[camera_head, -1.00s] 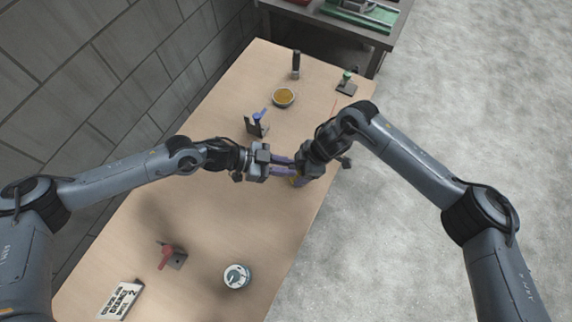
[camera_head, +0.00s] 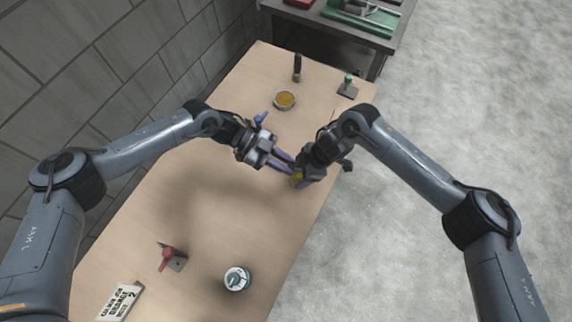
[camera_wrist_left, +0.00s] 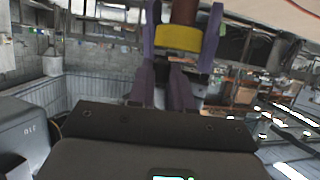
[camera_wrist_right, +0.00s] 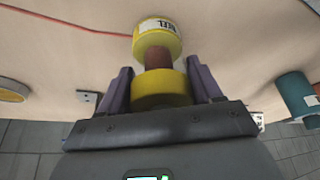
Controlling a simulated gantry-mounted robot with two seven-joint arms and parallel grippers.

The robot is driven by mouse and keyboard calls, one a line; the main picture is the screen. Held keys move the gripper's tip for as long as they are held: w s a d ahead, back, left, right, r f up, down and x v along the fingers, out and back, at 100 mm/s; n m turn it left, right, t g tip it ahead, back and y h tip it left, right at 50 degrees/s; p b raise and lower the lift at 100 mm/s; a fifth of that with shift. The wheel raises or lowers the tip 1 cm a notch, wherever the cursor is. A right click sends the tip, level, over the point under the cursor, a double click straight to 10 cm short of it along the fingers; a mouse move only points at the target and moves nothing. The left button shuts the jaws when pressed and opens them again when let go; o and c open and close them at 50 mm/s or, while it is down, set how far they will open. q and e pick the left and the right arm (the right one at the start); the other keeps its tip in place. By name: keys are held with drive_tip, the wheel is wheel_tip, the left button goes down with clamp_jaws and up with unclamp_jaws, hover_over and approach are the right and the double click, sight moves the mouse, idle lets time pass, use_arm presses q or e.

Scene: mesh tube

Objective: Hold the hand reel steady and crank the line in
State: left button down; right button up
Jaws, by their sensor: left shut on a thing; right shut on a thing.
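The hand reel is a yellow spool (camera_wrist_right: 157,40) with a brown core and a "REEL" label in the right wrist view. It is mostly hidden by my grippers in the head view, where a bit of yellow (camera_head: 297,179) shows. My right gripper (camera_wrist_right: 160,85) has its purple fingers shut on the near yellow flange. The yellow part also shows in the left wrist view (camera_wrist_left: 178,38). A thin red line (camera_wrist_right: 60,22) runs left from the reel.
A blue-levered item (camera_head: 260,119) stands beside my left wrist, partly hidden. A bowl (camera_head: 285,100), a black post (camera_head: 297,68) and a green-topped item (camera_head: 347,86) stand farther back. A red item (camera_head: 170,257), a round tin (camera_head: 237,278) and a sign (camera_head: 120,300) are near the front.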

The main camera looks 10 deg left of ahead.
use_arm(q)
drive_tip(key=shift+w+d+f+m+g+y, duration=0.1)
drive_tip(key=shift+w+f+m+g+y, duration=0.15)
drive_tip(key=shift+m+g, duration=0.45)
drive_tip(key=shift+w+m+g+y, duration=0.15)
drive_tip(key=shift+m+g+y, duration=0.2)
drive_tip(key=shift+m+g, duration=0.35)
drive_tip(key=shift+g, duration=0.4)
drive_tip(key=shift+w+r, duration=0.15)
drive_tip(key=shift+w, duration=0.05)
drive_tip(key=c, duration=1)
unclamp_jaws()
drive_tip(key=shift+r, duration=0.1)
drive_tip(key=shift+v, duration=4.05)
